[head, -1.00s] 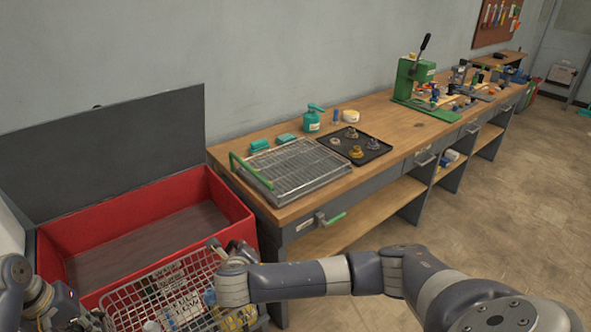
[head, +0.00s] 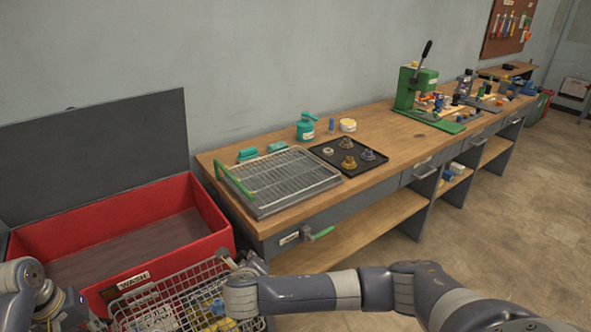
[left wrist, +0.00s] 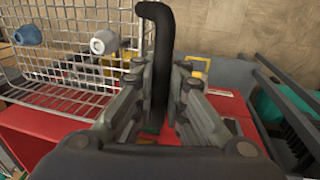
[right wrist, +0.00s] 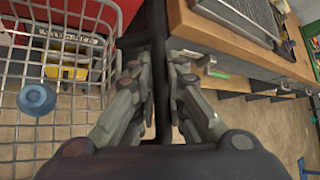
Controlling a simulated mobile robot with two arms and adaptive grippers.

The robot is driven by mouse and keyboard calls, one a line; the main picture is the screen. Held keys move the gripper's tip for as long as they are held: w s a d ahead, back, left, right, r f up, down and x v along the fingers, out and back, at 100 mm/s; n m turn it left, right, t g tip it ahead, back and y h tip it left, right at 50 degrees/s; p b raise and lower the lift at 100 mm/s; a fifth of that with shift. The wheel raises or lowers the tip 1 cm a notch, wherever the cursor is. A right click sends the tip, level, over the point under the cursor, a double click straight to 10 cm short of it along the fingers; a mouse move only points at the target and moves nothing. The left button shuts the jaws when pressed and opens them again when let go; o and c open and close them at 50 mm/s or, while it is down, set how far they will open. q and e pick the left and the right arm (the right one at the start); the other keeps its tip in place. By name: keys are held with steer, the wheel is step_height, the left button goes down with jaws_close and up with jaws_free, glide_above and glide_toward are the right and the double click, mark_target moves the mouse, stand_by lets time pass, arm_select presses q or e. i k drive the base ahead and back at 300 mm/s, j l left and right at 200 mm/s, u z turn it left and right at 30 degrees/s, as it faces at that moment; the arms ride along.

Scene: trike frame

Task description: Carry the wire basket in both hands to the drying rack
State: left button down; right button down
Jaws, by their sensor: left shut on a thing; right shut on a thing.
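The wire basket (head: 182,292) is at the bottom of the head view, in front of the red wash tub. It holds several small items, including a blue round one (right wrist: 37,98) and a yellow one. My right gripper (right wrist: 160,95) is shut on the dark handle at one end of the basket; it also shows in the head view (head: 243,265). My left gripper (left wrist: 158,95) is shut on the black curved handle at the other end. The drying rack (head: 284,180), a wire grid over a grey tray with a green handle, lies on the near end of the workbench.
The red wash tub (head: 215,226) with its raised grey lid (head: 95,150) stands at left. On the workbench (head: 390,145), a black tray (head: 330,148) with several parts lies beside the rack. A green press (head: 410,88) stands farther back. The floor (head: 500,220) at right is clear.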

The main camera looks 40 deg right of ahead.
mark_target(283, 171)
steer(key=k+l, duration=0.1)
steer(key=l, duration=1.1)
steer(key=k+l, duration=0.15)
steer(key=l, duration=1.1)
steer(key=k, duration=0.05)
